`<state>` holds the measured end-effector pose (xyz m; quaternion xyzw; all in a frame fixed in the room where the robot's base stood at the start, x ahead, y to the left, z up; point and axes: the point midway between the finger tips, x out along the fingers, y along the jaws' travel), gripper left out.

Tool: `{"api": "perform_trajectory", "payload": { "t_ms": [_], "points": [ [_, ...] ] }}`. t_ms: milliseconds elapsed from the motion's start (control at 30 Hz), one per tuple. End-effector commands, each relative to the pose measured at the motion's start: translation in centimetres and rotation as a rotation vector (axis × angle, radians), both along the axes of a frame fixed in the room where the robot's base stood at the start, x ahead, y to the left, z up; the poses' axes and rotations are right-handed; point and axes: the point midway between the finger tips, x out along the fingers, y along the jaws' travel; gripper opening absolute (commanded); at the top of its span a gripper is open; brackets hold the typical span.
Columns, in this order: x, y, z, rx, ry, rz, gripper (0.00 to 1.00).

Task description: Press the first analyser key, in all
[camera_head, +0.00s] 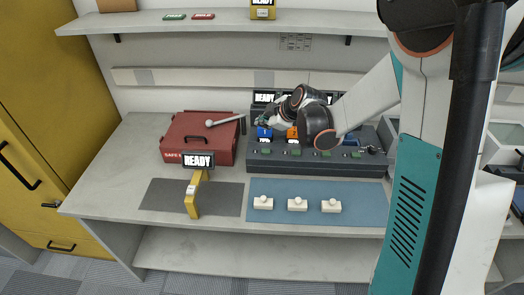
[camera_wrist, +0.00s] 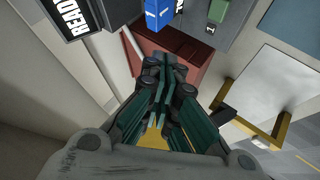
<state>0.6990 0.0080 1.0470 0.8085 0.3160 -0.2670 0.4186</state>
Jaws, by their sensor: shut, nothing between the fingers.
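My gripper (camera_head: 265,121) is shut and empty, above the left end of a dark console (camera_head: 315,163). In the wrist view its dark green fingers (camera_wrist: 158,75) are together. A blue block marked 1 (camera_head: 264,133) stands in the console just below the gripper; it also shows in the wrist view (camera_wrist: 158,12). An orange block (camera_head: 292,133) is to its right. Green keys line the console front, the leftmost (camera_head: 267,151) below the blue block. A READY display (camera_head: 264,98) stands behind. I cannot tell which part is the analyser key.
A red case (camera_head: 198,150) stands left of the console. A yellow stand (camera_head: 193,200) with a READY display (camera_head: 198,161) is on a dark mat (camera_head: 225,199). White button boxes (camera_head: 297,204) sit on a blue mat (camera_head: 318,189). A shelf (camera_head: 215,24) runs above.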

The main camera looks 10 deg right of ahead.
Motion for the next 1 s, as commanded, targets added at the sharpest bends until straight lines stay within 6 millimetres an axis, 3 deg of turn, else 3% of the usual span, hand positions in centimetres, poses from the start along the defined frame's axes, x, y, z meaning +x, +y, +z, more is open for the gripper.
{"api": "perform_trajectory", "payload": {
  "t_ms": [267, 467, 1000],
  "points": [
    [0.0, 0.0, -0.2, 0.001, 0.0, -0.001, 0.0],
    [0.0, 0.0, -1.4, 0.001, 0.0, -0.001, 0.0],
    [0.0, 0.0, -8.1, 0.001, 0.0, -0.001, 0.0]
  ]
}}
